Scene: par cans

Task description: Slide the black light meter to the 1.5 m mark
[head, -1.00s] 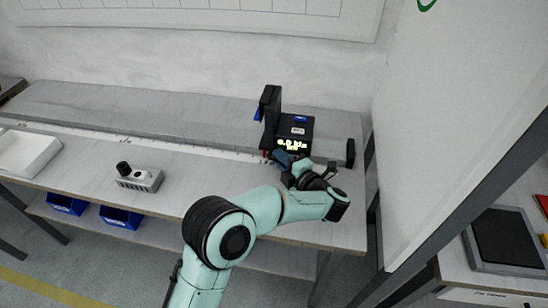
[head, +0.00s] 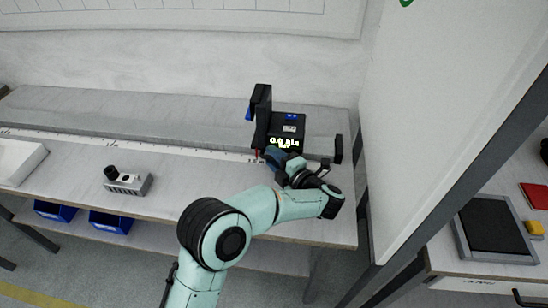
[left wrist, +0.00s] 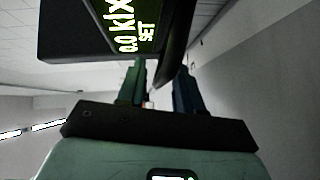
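The black light meter (head: 287,128) stands near the right end of the bench, with a lit screen and a tall upright black plate (head: 261,112) at its left. My left gripper (head: 274,157) is at the meter's front, low by the upright plate. In the left wrist view the fingers (left wrist: 160,85) stand apart, with a light gap between them. The meter's screen (left wrist: 135,28), reading 0.0 klx SET, is above them, and a dark part of the meter reaches down near the tips. Contact cannot be told. The scale strip (head: 170,148) runs along the bench; its marks are too small to read. My right gripper is out of view.
A small grey block with a black knob (head: 128,181) sits on the bench left of my arm. A white tray (head: 35,160) is at the far left. A black end stop (head: 338,149) stands right of the meter. A white panel (head: 440,90) rises at the right.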

